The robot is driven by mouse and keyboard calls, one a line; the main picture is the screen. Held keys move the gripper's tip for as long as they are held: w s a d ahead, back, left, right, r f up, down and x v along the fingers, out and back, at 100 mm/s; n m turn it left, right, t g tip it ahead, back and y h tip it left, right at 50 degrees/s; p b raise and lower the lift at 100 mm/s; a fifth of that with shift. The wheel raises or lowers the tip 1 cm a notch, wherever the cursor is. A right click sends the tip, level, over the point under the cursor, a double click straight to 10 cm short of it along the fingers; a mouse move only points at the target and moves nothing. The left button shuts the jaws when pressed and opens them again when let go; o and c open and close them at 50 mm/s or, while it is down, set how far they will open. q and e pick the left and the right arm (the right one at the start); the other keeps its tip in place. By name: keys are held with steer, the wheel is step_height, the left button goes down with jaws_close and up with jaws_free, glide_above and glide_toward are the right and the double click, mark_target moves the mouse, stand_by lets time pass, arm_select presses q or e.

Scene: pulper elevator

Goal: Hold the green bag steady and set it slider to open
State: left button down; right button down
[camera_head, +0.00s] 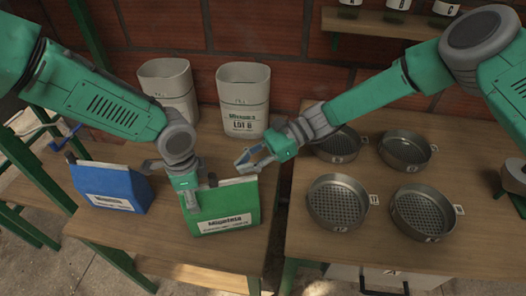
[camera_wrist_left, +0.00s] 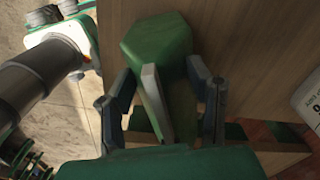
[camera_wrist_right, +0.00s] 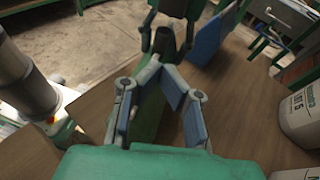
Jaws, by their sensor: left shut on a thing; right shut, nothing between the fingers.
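The green bag (camera_head: 228,212) stands upright on the left wooden table, its white label facing front. A pale strip (camera_wrist_left: 152,88) runs along its top edge. My right gripper (camera_head: 247,162) is shut and empty, above and behind the right end of the bag's top. In the right wrist view, the bag (camera_wrist_right: 150,118) shows partly behind its fingers.
A blue bag (camera_head: 112,190) stands to the left. Two pale sacks (camera_head: 243,100) (camera_head: 168,88) stand behind by the brick wall. Several round sieves (camera_head: 337,202) sit on the right table (camera_head: 380,255). A gap separates the two tables.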

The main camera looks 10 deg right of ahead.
mark_target(210, 174)
arm_select(q)
steer(key=shift+s+f, duration=0.15)
steer(key=shift+f, duration=0.05)
arm_select(e)
steer(key=a, duration=0.2)
steer(key=s+a, duration=0.1)
steer(key=a, duration=0.1)
steer(key=shift+a, duration=0.1)
steer(key=shift+a, duration=0.1)
steer(key=a, duration=0.3)
steer(key=shift+a+f, duration=0.1)
steer(key=shift+a, duration=0.15)
steer(key=f+v, duration=0.1)
steer(key=v, duration=1.3)
steer(key=shift+d, duration=0.2)
arm_select(q)
steer(key=c, duration=0.7)
jaws_free()
arm_select(e)
steer(key=shift+w+f, duration=0.1)
